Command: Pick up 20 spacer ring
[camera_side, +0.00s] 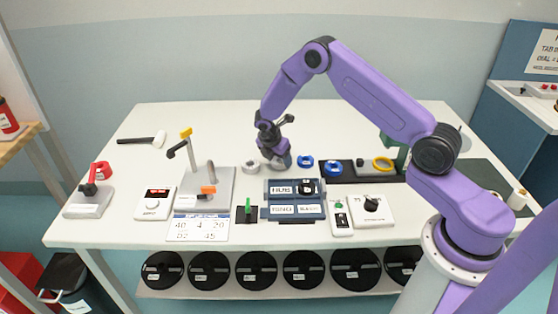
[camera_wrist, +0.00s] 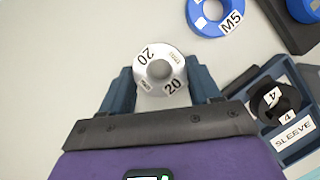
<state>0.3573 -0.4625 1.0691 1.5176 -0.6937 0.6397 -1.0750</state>
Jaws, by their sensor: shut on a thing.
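The spacer ring (camera_wrist: 142,82) is pale grey-white, has a dark round hole and is marked 20 in the wrist view. It lies between the two blue fingers of my gripper (camera_wrist: 160,82), which are shut on its sides. In the side view my gripper (camera_side: 277,164) is low over the middle of the table, behind the blue label box, and largely hides what it holds. A pale ring (camera_side: 250,167) shows just left of it there; I cannot tell whether it is the same ring. I cannot tell whether the held ring touches the table.
A blue M5 ring (camera_wrist: 212,16) lies close by. The blue box (camera_side: 293,212) with a black knob and SLEEVE label stands in front. A dark tray (camera_side: 347,178) with blue and yellow rings is at the right, a grey stand (camera_side: 216,183) at the left. The back table is mostly clear.

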